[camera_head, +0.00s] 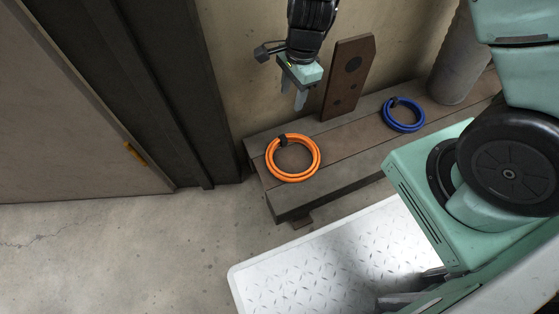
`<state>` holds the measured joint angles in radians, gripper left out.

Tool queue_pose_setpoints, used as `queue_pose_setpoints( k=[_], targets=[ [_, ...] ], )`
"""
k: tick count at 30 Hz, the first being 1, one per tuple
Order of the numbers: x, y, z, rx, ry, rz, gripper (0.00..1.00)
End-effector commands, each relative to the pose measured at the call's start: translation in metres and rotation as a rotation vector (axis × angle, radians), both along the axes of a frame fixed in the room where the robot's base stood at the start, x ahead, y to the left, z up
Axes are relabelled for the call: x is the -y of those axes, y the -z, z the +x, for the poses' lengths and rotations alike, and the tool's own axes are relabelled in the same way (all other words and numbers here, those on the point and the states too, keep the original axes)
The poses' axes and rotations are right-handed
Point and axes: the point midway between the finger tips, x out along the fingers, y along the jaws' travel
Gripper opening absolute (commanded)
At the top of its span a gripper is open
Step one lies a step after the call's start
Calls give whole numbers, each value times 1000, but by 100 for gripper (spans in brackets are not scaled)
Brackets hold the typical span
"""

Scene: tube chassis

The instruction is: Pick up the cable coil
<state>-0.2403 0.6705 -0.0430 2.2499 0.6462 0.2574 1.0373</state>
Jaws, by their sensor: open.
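An orange cable coil (316,167) with a black tie lies flat near the left end of a low wooden bench (345,161). A smaller blue cable coil (419,124), also with a dark tie, lies further right on the same bench. My gripper (294,100) hangs from above with its fingers pointing down. It is open and empty, in front of the wall. In the picture it shows just above the orange coil and apart from it. I cannot tell its exact height over the bench.
A brown board with holes (348,78) stands upright on the bench at the wall, close right of my gripper. A grey cylinder (450,65) stands at the back right. A dark door frame (170,80) is at left. The concrete floor (130,240) at front left is clear.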

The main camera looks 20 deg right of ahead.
Motion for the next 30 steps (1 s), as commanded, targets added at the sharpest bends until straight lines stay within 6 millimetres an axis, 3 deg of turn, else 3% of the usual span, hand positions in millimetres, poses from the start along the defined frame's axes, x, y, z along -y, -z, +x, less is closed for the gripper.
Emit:
queue_pose_setpoints(
  k=[5,19,30],
  targets=[
    [4,24,2,-3,37,-8,47],
    [-8,115,1,-4,34,-7,47],
    [-11,135,2,-1,33,-7,47]
  ],
)
